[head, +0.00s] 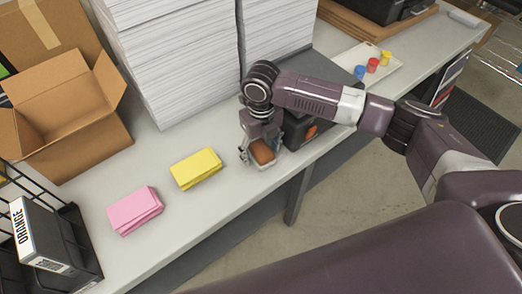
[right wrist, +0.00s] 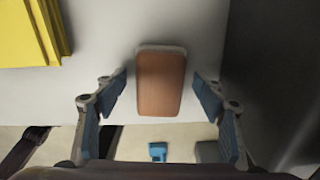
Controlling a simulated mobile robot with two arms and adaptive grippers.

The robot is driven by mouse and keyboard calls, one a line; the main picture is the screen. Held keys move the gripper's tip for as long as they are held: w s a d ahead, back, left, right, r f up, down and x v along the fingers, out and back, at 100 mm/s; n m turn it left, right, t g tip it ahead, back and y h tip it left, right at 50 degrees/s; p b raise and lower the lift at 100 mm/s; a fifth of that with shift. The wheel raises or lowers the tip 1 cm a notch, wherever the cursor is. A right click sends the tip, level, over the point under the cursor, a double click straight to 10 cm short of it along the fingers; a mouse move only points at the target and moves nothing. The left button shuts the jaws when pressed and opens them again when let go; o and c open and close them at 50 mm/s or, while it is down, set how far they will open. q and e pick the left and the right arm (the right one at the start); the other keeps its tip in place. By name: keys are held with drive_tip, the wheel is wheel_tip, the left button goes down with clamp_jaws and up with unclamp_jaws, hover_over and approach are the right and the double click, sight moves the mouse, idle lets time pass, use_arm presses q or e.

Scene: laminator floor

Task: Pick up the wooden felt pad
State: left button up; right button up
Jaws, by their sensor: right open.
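The wooden felt pad (head: 262,152) is a brown block with a pale rim, lying near the front edge of the grey table (head: 227,206). In the right wrist view the pad (right wrist: 161,82) lies upright in the picture between the two blue-padded fingers. My right gripper (head: 261,160) points down over the pad in the head view. It is open, with a finger on each side of the pad and a visible gap on both sides (right wrist: 162,97). My left gripper is not in view.
A yellow pad stack (head: 196,168) and a pink pad stack (head: 135,210) lie to the left. Tall paper stacks (head: 170,55) stand behind. A dark machine (head: 299,131) is close on the right. An open cardboard box (head: 66,115) stands at left.

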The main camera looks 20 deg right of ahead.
sight(261, 149)
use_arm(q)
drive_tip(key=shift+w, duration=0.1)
use_arm(e)
drive_tip(key=c, duration=1.3)
drive_tip(key=shift+o, duration=0.2)
drive_tip(key=shift+r, duration=0.1)
drive_tip(key=shift+r, duration=0.4)
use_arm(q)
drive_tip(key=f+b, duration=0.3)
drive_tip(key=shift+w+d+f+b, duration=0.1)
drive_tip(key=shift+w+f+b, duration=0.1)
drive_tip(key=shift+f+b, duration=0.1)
use_arm(e)
wheel_tip(261, 149, up, 19)
